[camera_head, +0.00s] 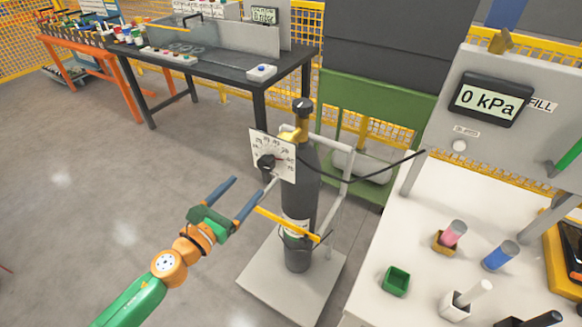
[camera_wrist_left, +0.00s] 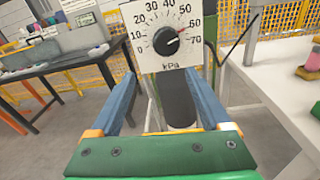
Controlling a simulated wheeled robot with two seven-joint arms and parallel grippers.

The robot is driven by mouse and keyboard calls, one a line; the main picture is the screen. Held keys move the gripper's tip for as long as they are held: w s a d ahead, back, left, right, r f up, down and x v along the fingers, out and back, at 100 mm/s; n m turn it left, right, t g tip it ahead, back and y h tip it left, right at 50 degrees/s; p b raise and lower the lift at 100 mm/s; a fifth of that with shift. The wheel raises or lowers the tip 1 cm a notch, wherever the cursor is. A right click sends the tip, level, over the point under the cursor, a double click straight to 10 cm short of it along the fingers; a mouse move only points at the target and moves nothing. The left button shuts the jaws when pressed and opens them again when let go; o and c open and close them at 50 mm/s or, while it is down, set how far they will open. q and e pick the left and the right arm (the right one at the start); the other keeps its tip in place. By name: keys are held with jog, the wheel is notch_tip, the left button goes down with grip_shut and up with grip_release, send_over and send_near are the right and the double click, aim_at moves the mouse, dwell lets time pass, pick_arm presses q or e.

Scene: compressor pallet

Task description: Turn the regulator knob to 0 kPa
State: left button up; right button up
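The regulator knob (camera_head: 266,162) is black and sits on a white dial plate (camera_head: 284,158) at the top of a dark gas cylinder (camera_head: 298,205). In the left wrist view the knob (camera_wrist_left: 165,42) shows a red pointer directed near 60 on a scale from 0 to 70 kPa. My left gripper (camera_head: 253,182) is open and empty, in front of and below the dial. Its two blue fingers (camera_wrist_left: 163,80) are apart, and the knob appears beyond them, not touched. My right gripper is not in view.
A display (camera_head: 490,99) on the right panel reads 0 kPa. A white table (camera_head: 420,240) with small cups and cylinders stands at the right. A dark workbench (camera_head: 215,58) is behind. A hose (camera_head: 385,171) runs right from the regulator. The floor at left is clear.

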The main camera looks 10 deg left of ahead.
aim_at(263, 167)
pick_arm(q)
jog(key=w+d, duration=0.1)
jog(key=w, duration=0.1)
jog(key=w+d+r+m+p, duration=0.1)
jog(key=w, duration=0.1)
jog(key=w+d+r+m+h, duration=0.1)
jog(key=w, duration=0.1)
jog(key=shift+d+r, duration=0.15)
jog(key=shift+r, duration=0.05)
jog(key=shift+w+d, duration=0.15)
jog(key=shift+c, duration=0.7)
grip_shut()
